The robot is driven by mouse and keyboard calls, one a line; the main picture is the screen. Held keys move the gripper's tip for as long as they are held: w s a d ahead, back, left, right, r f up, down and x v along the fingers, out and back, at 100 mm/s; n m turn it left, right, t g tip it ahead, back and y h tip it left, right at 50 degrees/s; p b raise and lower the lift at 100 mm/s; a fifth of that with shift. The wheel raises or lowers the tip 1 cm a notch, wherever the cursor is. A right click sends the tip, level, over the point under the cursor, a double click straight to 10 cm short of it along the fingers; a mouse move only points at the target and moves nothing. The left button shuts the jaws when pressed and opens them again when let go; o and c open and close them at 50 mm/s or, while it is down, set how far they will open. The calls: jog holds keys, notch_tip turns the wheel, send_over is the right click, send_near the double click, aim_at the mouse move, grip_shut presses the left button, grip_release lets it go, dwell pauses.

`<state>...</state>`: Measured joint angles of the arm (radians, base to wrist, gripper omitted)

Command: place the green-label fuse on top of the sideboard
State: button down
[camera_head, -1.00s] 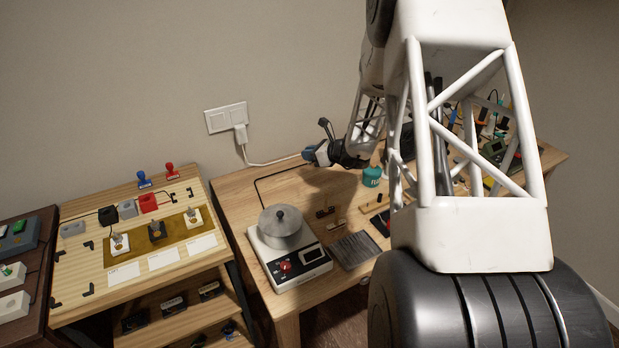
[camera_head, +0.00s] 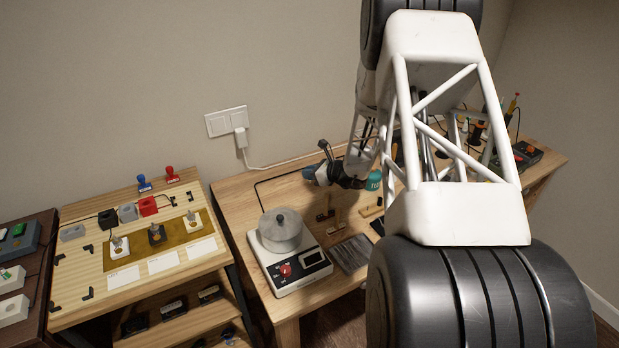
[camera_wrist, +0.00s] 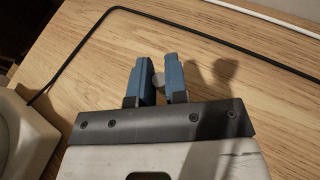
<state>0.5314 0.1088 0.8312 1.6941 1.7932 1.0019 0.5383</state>
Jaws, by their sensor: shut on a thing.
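My gripper (camera_head: 313,173) is low over the back of the workbench in the head view. In the wrist view its blue fingers (camera_wrist: 160,64) are closed on a small grey, round-ended thing (camera_wrist: 158,80). It could be the fuse, but its label is hidden and I cannot tell its colour. Bare wood lies beneath the fingers. A dark-brown wooden piece of furniture (camera_head: 35,290) at the far left edge looks like the sideboard. It is only partly in view, and my gripper is well away from it.
A black cable (camera_wrist: 185,18) runs across the workbench (camera_head: 232,195). The light wooden stand (camera_head: 75,313) with switches and stamps lies between workbench and dark furniture.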

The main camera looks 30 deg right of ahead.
jog(key=shift+f, duration=0.95)
jog(key=shift+f, duration=0.15)
jog(key=c, duration=1.1)
grip_release()
jog(key=shift+c, duration=0.2)
jog(key=shift+v, duration=6.1)
jog(key=shift+w+a, duration=0.1)
